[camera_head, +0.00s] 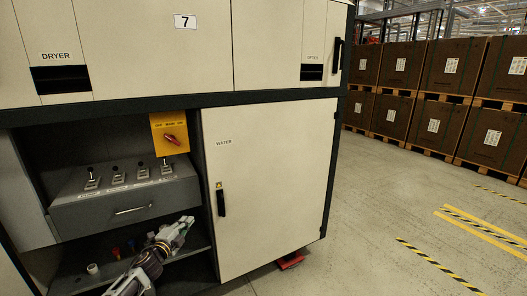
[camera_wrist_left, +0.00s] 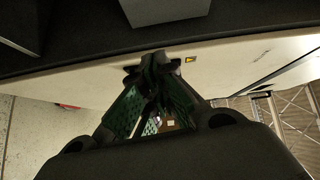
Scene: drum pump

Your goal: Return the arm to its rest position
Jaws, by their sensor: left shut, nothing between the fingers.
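My left arm comes in from the bottom of the head view, and its gripper (camera_head: 186,222) is in front of the open lower compartment, left of the water door's lower part. In the left wrist view the two fingers of the gripper (camera_wrist_left: 154,62) meet at their tips with nothing between them. The pale water door (camera_head: 268,185) is shut, with a black handle (camera_head: 221,201). In the wrist view a pale panel lies behind the fingers. I cannot tell whether the gripper touches the cabinet. My right gripper is not in view.
Small parts, including a white cup (camera_head: 93,269), lie on the lower shelf. Stacked brown boxes (camera_head: 453,68) stand far right. The floor (camera_head: 360,215) at right is clear.

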